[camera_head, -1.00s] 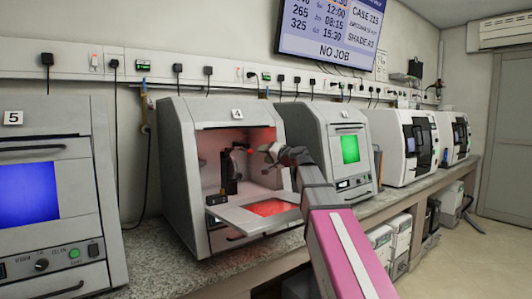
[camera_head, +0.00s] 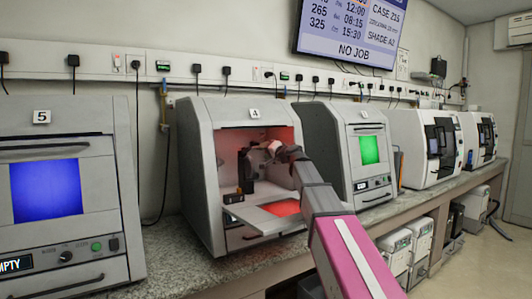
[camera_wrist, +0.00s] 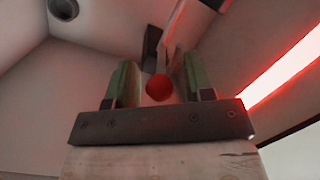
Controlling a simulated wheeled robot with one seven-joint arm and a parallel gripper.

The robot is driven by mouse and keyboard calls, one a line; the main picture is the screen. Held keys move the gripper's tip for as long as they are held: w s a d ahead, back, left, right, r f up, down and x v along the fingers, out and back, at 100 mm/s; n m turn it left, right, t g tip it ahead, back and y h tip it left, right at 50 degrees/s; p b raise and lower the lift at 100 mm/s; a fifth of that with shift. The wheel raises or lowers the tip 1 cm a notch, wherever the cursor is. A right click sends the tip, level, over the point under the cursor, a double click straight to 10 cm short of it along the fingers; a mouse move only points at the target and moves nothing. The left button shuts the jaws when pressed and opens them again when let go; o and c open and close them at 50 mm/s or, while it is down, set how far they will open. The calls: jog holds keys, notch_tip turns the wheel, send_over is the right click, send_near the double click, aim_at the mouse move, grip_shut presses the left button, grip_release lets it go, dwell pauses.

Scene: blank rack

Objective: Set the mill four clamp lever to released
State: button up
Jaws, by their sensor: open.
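Mill four (camera_head: 203,150) stands on the counter under its "4" label, with its front door (camera_head: 268,217) folded down and its inside lit red. My gripper (camera_head: 270,150) reaches into the chamber near the dark clamp block (camera_head: 246,172). In the wrist view my gripper (camera_wrist: 158,85) has its two green-faced fingers apart. The clamp lever's red ball knob (camera_wrist: 158,88) shows between the fingers, with a gap on each side. The lever's arm behind the knob is only partly seen, and in the head view my gripper covers the knob.
Mill five (camera_head: 65,190) stands to the left with a blue window. Another mill (camera_head: 352,150) with a green window stands close on the right. The open door lies below my arm. A red light strip (camera_wrist: 285,70) runs along the chamber's right in the wrist view.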

jog(key=shift+a, duration=0.1)
grip_shut()
jog(key=shift+w+r+g+h, duration=0.1)
jog(key=shift+r+g+h, duration=0.5)
jog(key=shift+r+g, duration=0.15)
jog(key=shift+r+g+h, duration=0.2)
jog(key=shift+g+h, duration=0.05)
jog(key=shift+h, duration=0.05)
grip_release()
